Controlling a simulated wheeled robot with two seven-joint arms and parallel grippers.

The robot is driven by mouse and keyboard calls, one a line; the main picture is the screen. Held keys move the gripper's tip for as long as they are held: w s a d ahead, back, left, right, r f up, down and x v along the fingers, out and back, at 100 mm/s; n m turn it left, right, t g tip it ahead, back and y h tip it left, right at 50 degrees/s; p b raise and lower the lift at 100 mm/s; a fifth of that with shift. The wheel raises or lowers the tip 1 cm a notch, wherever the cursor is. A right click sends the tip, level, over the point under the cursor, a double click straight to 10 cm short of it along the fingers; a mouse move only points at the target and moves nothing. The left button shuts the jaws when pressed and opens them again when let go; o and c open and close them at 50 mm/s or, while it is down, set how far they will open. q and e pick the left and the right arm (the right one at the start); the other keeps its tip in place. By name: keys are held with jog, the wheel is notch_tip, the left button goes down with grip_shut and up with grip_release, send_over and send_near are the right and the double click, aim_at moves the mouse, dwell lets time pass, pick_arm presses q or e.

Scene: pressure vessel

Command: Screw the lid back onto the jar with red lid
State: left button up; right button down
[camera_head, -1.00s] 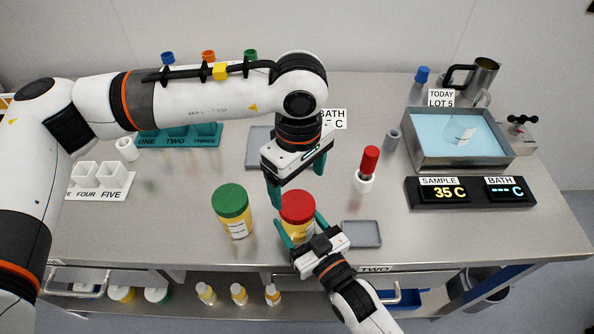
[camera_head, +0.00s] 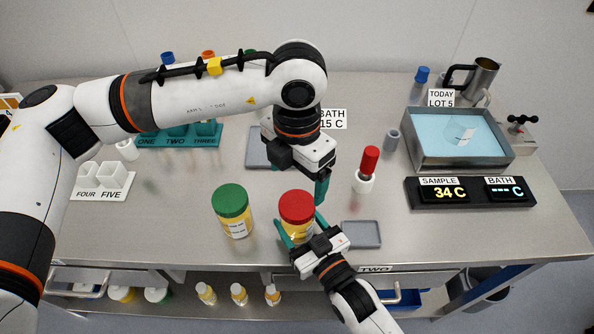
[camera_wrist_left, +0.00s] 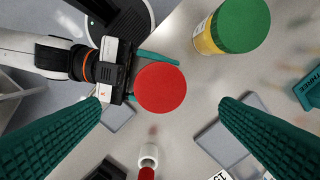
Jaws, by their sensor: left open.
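The jar with the red lid (camera_head: 297,207) stands near the front edge of the table. The red lid sits on top; I cannot tell whether it is fully seated. In the left wrist view the lid (camera_wrist_left: 161,89) shows from above as a red disc. My right gripper (camera_head: 304,231) has its fingers around the jar's yellow body (camera_head: 300,230), one on each side. My left gripper (camera_head: 304,178) points down above and behind the lid, open and empty. Its two fingers are wide apart in the left wrist view, with the lid between them, not touched.
A jar with a green lid (camera_head: 231,208) stands just left. A red-topped white holder (camera_head: 365,178) and a grey tray (camera_head: 361,234) are to the right. A water bath (camera_head: 430,155) and a display (camera_head: 470,193) stand further right. Racks are at the left.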

aim_at(297, 204)
pick_arm(q)
jog(key=shift+f, duration=4)
jog(key=c, duration=1)
jog(key=shift+m, duration=0.9)
jog(key=o, duration=1.1)
jog(key=shift+o, duration=0.2)
